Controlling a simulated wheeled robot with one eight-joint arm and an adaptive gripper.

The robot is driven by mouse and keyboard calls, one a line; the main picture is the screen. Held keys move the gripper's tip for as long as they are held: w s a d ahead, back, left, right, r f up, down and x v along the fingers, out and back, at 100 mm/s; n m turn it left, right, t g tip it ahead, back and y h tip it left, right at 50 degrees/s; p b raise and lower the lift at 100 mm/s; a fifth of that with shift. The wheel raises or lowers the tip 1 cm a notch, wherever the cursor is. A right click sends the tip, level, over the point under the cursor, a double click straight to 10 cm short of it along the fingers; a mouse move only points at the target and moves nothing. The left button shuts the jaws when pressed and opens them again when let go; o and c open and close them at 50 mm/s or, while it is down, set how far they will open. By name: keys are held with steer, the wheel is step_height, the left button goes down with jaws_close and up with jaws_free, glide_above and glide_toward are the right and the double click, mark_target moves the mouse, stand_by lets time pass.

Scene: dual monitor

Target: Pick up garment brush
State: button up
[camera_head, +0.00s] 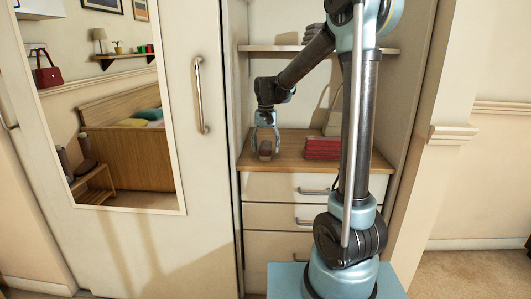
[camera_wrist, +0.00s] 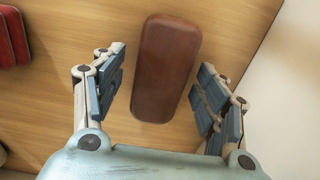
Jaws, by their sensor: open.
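The garment brush (camera_wrist: 166,68) is a brown block with rounded corners, lying on the wooden top (camera_wrist: 60,110) of the drawer unit. In the wrist view it lies between the two fingers of my gripper (camera_wrist: 160,92), with a gap on each side. My gripper is open and does not touch the brush in that view. In the head view my gripper (camera_head: 265,143) points down over the left part of the wooden top, with the small brown brush (camera_head: 265,149) showing between its fingers.
A red folded stack (camera_head: 322,148) lies right of the brush; its edge shows in the wrist view (camera_wrist: 12,38). A pale bag (camera_head: 333,122) stands behind it. A shelf (camera_head: 290,48) with dark folded items is above. The closet's side wall is close beside the gripper.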

mark_target(267, 145)
steer(key=c, duration=1.3)
steer(key=shift+r, duration=0.15)
steer(key=shift+r, duration=0.3)
steer(key=r, duration=0.1)
steer(key=s+r, duration=0.1)
steer(key=shift+d+r, duration=0.15)
steer(key=shift+r, duration=0.2)
steer(key=s+d, duration=0.2)
steer(key=s, duration=0.3)
steer(key=s+d, duration=0.2)
steer(key=s, duration=0.3)
steer(key=s+d, duration=0.2)
steer(key=s, duration=0.4)
